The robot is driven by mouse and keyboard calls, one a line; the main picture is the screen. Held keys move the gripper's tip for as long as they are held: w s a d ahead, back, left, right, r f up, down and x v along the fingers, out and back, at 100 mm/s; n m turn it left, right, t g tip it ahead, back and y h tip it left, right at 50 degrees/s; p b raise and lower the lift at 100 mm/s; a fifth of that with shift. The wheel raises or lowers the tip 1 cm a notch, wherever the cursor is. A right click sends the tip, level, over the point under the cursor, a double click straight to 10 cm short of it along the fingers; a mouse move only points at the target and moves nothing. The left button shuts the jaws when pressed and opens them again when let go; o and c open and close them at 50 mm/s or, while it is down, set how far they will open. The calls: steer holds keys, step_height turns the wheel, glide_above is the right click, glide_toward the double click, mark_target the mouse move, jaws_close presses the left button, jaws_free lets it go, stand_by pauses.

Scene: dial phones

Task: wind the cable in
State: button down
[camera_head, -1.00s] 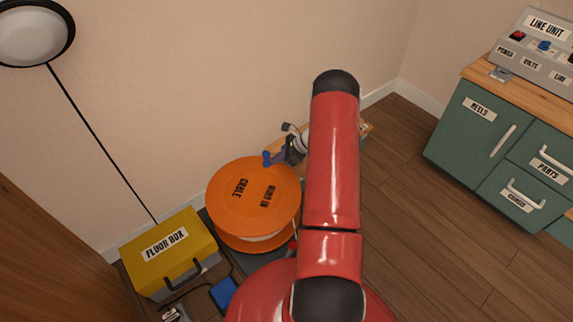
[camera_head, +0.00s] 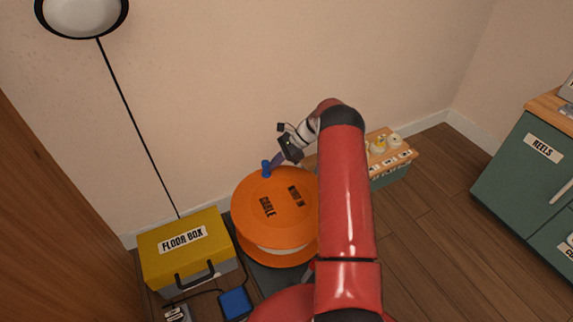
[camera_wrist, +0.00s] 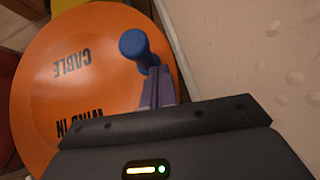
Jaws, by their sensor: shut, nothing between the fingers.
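The orange cable drum (camera_head: 252,229) lies flat on the floor beside the wall, its top marked CABLE and WIND IN. A blue crank knob (camera_head: 266,168) stands up from the drum's wall-side edge. My gripper (camera_head: 276,162) is at this knob, its fingers shut with nothing between them. In the wrist view the blue knob (camera_wrist: 134,45) rises just beyond my purplish fingertips (camera_wrist: 157,85), on the orange drum top (camera_wrist: 85,95). I cannot tell whether fingers and knob touch. My red arm covers the drum's right side in the head view.
A yellow floor box (camera_head: 183,240) stands left of the drum, with a small blue object (camera_head: 235,303) in front. A low wooden-topped unit (camera_head: 385,152) stands right of my arm. A green cabinet (camera_head: 525,190) is at far right. Floor between them is open.

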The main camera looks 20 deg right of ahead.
mark_target(246, 183)
steer(key=shift+n+g, duration=0.6)
steer(key=shift+n, duration=0.2)
steer(key=a, duration=0.6)
steer(key=s+a, duration=0.1)
steer(key=a, duration=0.2)
steer(key=shift+a+p, duration=0.3)
steer(key=shift+a, duration=0.3)
steer(key=shift+s+a+n+g, duration=0.45)
steer(key=shift+a+n+g, duration=0.15)
steer(key=shift+a+n, duration=0.1)
